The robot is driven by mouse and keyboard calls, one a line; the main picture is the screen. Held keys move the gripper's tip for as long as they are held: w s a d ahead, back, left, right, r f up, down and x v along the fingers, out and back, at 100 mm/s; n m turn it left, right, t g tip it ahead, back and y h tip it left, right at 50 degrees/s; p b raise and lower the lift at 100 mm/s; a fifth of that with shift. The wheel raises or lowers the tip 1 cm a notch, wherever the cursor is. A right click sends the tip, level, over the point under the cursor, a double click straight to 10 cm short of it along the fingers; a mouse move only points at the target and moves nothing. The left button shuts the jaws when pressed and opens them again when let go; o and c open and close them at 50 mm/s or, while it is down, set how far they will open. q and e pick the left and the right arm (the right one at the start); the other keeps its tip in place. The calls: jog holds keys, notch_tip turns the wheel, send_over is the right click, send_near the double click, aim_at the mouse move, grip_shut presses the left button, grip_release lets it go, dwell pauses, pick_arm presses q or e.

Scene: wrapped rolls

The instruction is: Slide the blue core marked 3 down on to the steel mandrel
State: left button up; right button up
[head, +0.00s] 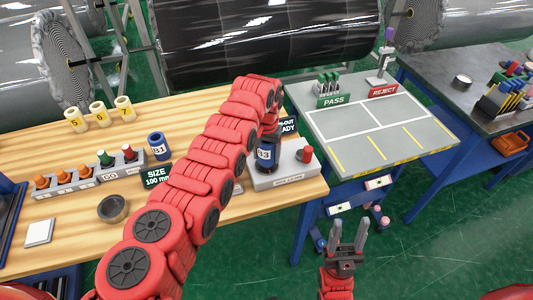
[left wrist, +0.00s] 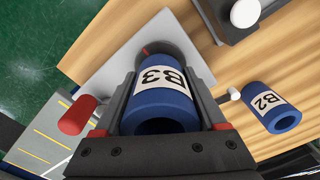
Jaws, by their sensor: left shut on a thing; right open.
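The blue core marked B3 (head: 267,155) is upright above or on the pale fixture block (head: 272,178). My left gripper (left wrist: 163,110) is shut on its sides, and the open end of the core (left wrist: 162,127) faces the left wrist camera. In the head view my left arm hides part of the core and block. I cannot make out the steel mandrel, nor tell whether the core is around it. My right gripper (head: 348,232) is open and empty, in front of the bench and low, away from the block.
A red knob (head: 304,155) stands on the block's right side. Another blue core, marked B2 (left wrist: 270,108), stands near the block. A further blue core (head: 157,145) stands left of my arm. The grey pass/reject table (head: 378,130) is to the right, mostly bare.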

pick_arm(q)
jog(key=shift+f+b, duration=0.7)
jog(key=shift+f, duration=0.35)
dwell(0.6)
jog(key=o, duration=1.5)
jog(key=shift+w+r, duration=0.1)
jog(key=shift+r, duration=0.25)
notch_tip(320, 180, up, 10)
jog(key=b, duration=0.3)
jog(key=shift+r+b, duration=0.25)
jog(key=shift+b, duration=0.05)
notch_tip(320, 180, up, 6)
jog(key=p, duration=0.3)
jog(key=shift+r, duration=0.15)
